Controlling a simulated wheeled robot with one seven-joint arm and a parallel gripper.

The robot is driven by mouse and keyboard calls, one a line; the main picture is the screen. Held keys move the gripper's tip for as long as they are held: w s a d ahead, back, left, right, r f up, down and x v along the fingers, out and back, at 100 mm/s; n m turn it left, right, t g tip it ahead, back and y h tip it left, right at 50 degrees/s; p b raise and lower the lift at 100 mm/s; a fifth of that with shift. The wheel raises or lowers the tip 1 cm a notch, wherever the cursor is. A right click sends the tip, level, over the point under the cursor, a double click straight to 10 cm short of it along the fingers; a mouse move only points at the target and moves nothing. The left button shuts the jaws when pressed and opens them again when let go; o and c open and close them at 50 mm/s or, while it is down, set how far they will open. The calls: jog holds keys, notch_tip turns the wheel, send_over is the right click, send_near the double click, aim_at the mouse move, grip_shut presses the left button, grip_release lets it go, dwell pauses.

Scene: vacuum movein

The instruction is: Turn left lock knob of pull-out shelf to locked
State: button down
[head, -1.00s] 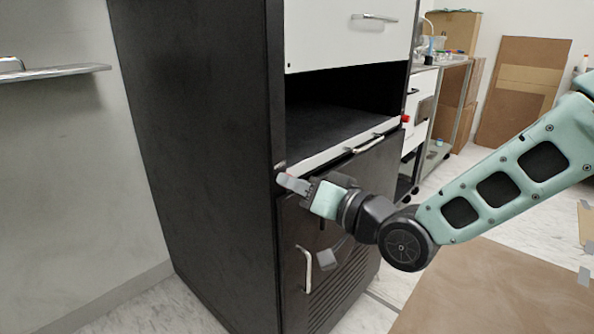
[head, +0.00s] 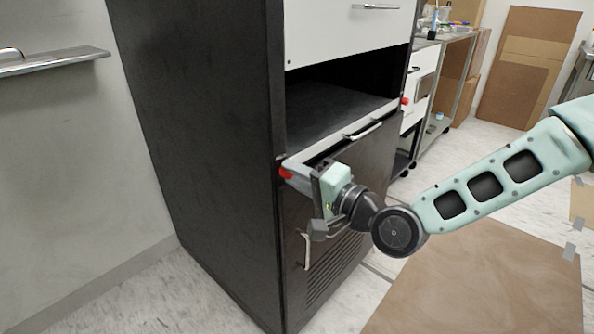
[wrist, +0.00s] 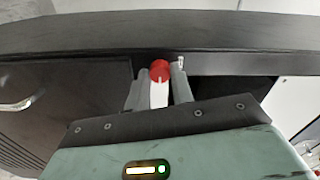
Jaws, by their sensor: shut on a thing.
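The pull-out shelf (head: 335,135) has a white front edge and a silver handle (head: 363,130), in a black cabinet. The red left lock knob (head: 286,172) is at the left end of the shelf front. It also shows in the wrist view (wrist: 159,70). My gripper (head: 294,172) is at this knob, with its two fingers on either side of it, shut on it. In the wrist view my gripper (wrist: 158,85) has a finger left and right of the knob. A second red knob (head: 404,101) is at the right end of the shelf.
A white drawer (head: 345,32) is above the shelf opening. A dark lower door with a silver handle (head: 307,250) is below. A wall ledge (head: 50,63) is at the left. A brown sheet (head: 480,290) lies on the floor at right.

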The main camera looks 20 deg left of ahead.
dwell(0.6)
jog(key=c, duration=1.2)
grip_release()
jog(key=shift+d, duration=0.1)
jog(key=p+v, duration=0.2)
jog(key=v, duration=1.5)
jog(key=shift+s+d+f, duration=0.1)
jog(key=shift+s, duration=0.1)
